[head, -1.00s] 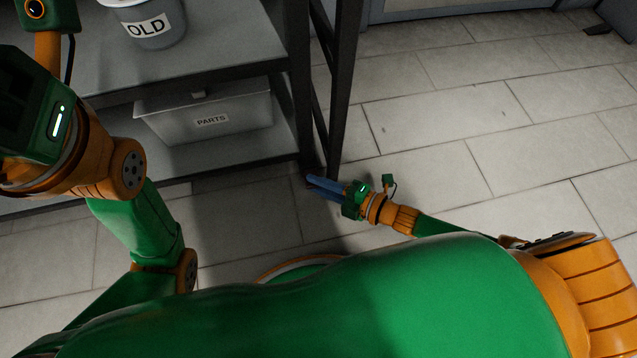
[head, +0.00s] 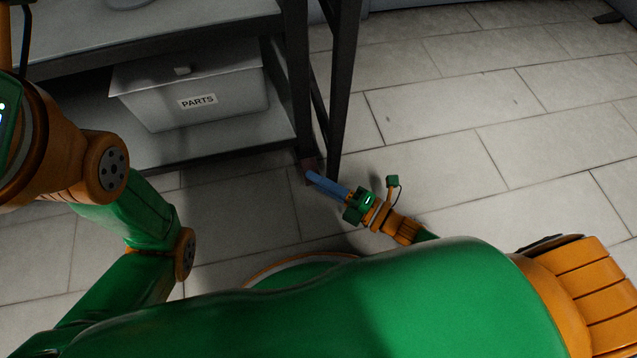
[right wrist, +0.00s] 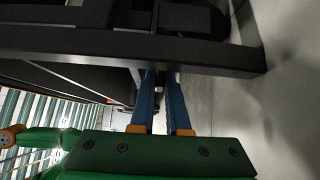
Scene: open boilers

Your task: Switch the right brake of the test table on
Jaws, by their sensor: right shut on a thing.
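The dark-framed test table (head: 296,90) stands at the upper left of the head view, and its front leg comes down to the floor. A small reddish-brown part, the right brake (head: 310,164), shows dimly at the foot of that leg. My right gripper (head: 311,175) reaches it low over the floor, its blue fingers close together and shut on it. In the right wrist view the fingertips (right wrist: 162,78) are under a dark frame bar, with a small piece between them. The brake's switch position cannot be made out. My left gripper is out of view; only its arm shows.
A grey bin labelled PARTS (head: 190,95) sits on the table's lower shelf. Dark bars of the frame (right wrist: 130,50) pass close above the right fingers. The tiled floor (head: 480,120) to the right is clear.

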